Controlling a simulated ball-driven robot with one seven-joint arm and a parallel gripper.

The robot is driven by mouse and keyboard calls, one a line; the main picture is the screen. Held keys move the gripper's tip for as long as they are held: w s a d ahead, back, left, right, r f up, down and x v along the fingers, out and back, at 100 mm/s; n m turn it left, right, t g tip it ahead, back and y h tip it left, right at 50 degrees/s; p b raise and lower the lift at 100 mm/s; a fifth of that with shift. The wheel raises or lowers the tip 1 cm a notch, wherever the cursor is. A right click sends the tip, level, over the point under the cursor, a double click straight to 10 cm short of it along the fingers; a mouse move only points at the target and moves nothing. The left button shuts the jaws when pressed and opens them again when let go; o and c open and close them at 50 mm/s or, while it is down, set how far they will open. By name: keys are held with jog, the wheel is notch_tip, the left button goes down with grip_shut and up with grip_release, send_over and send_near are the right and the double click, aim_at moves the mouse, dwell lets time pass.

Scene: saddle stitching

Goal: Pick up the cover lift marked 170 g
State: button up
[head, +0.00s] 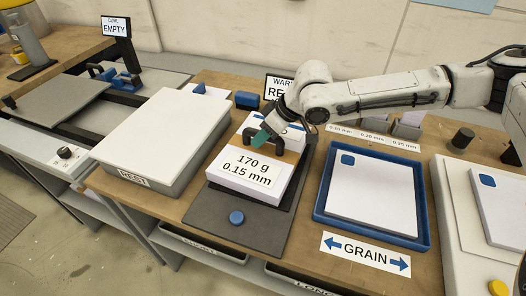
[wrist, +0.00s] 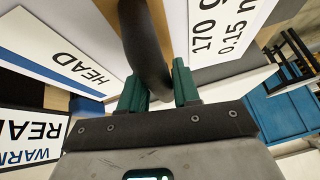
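The cover lift marked 170 g (head: 248,188) is a white block labelled "170 g 0.15 mm" in front, with a brown band and a dark arched handle (head: 248,133) on top. It sits level over a dark grey plate (head: 225,222); I cannot tell whether it touches. My gripper (head: 262,138) is at the handle, its teal fingers pointing down. In the wrist view the handle (wrist: 143,45) passes between the two green fingers (wrist: 158,88), which appear closed against it. The label also shows there. Part of the handle is hidden by the fingers.
A blue tray labelled GRAIN (head: 425,220) with white sheets is to the right. A WARM sign (head: 277,86) stands behind my arm.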

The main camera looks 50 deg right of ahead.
grip_shut()
dwell(0.8)
jog(key=shift+w+r, duration=0.1)
jog(key=shift+r, duration=0.05)
